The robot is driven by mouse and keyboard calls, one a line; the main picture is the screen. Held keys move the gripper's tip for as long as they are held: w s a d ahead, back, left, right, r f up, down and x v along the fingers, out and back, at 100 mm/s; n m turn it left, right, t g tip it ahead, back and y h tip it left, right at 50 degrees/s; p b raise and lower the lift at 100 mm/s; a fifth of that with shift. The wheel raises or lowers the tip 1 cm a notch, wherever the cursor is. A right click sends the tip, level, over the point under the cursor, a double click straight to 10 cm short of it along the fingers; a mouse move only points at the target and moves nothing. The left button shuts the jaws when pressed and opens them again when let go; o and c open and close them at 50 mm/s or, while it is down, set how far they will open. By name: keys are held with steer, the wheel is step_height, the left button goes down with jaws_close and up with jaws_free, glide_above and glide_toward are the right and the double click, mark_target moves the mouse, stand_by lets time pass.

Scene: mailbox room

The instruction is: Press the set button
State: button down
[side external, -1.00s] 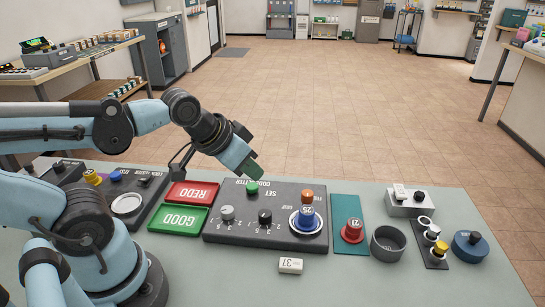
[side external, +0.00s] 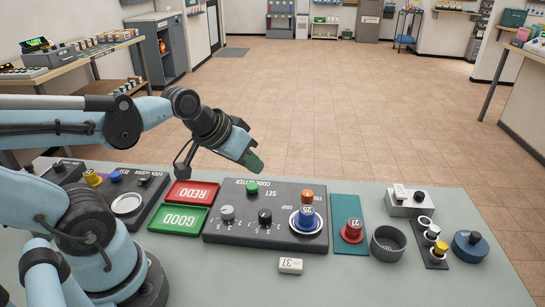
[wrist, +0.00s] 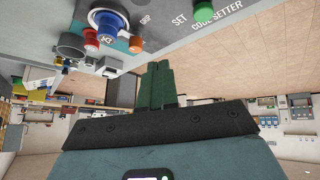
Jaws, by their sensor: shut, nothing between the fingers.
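The green button (side external: 252,187) sits upright at the far edge of a dark grey control box marked CODE SETTER, beside the word SET. It also shows at the top of the wrist view (wrist: 203,10). My gripper (side external: 256,164), with green fingers, hangs in the air above and slightly beyond the button, apart from it. In the wrist view its fingers (wrist: 157,85) are together with nothing between them. The control box (side external: 235,236) also carries two knobs, an orange button (side external: 307,196) and a blue knob marked 25 (side external: 306,219).
Red REDO (side external: 192,192) and green GOOD (side external: 180,219) trays lie left of the box. A red knob on a teal plate (side external: 352,230), a grey cup (side external: 388,243) and a blue round piece (side external: 470,246) stand to the right. A small tag marked 37 (side external: 290,265) lies in front.

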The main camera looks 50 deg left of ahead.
mark_target(248, 186)
steer(key=w+a+r+n+t, duration=0.1)
steer(key=w+a+n, duration=0.2)
steer(key=a+n, duration=0.3)
steer(key=shift+a+t, duration=0.35)
steer(key=shift+t, duration=0.05)
steer(key=shift+f, duration=4.35)
steer(key=shift+f, duration=0.15)
steer(key=shift+f, duration=0.3)
steer(key=shift+r, duration=0.15)
steer(key=shift+r, duration=0.3)
